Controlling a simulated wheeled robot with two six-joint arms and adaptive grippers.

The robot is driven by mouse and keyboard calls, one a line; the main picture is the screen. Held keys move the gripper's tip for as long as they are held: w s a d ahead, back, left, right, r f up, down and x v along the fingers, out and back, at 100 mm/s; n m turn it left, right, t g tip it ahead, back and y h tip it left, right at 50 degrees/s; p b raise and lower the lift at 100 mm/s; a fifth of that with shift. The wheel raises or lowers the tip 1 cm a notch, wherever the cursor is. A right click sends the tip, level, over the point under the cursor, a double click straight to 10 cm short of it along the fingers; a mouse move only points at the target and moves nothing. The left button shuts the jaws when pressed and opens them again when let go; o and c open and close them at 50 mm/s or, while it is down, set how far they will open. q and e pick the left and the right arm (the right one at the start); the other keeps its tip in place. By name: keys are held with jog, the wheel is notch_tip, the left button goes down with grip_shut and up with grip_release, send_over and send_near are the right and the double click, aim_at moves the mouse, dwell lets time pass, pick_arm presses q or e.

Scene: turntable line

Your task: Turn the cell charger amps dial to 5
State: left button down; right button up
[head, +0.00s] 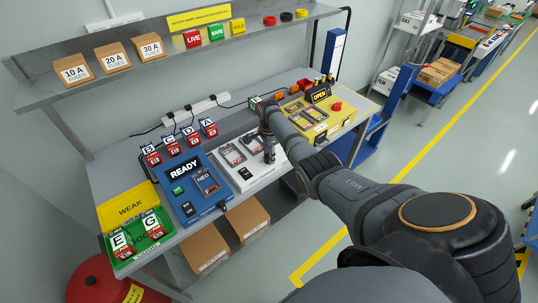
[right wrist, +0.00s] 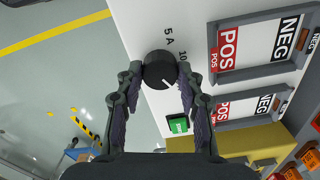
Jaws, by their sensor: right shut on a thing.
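The white cell charger (head: 250,183) stands on the bench between the blue and yellow units. It also fills the upper right of the right wrist view (right wrist: 190,15). Its black amps dial (right wrist: 158,66) sits near the panel edge. The dial's white pointer line points down and right in that view, away from the printed "5 A" and the partly hidden "10" above right. My right gripper (right wrist: 160,78) is shut on the dial, one finger on each side. In the head view the right gripper (head: 269,152) hides the dial. My left gripper is not in view.
The blue READY unit (head: 185,190) is left of the charger, and the yellow OPEN unit (head: 335,125) is to the right. A shelf (head: 180,55) overhangs the bench.

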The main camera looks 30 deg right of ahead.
jog(key=shift+n, duration=0.4)
jog(key=shift+n+p, duration=0.4)
jog(key=shift+n, duration=0.3)
jog(key=n, duration=0.2)
jog(key=shift+n+p, duration=0.3)
jog(key=n, duration=0.6)
jog(key=shift+p, duration=0.4)
jog(key=n, duration=0.6)
jog(key=shift+n, duration=0.3)
jog(key=n, duration=0.6)
jog(key=shift+n, duration=0.3)
jog(key=o, duration=1.2)
jog(key=shift+c, duration=0.2)
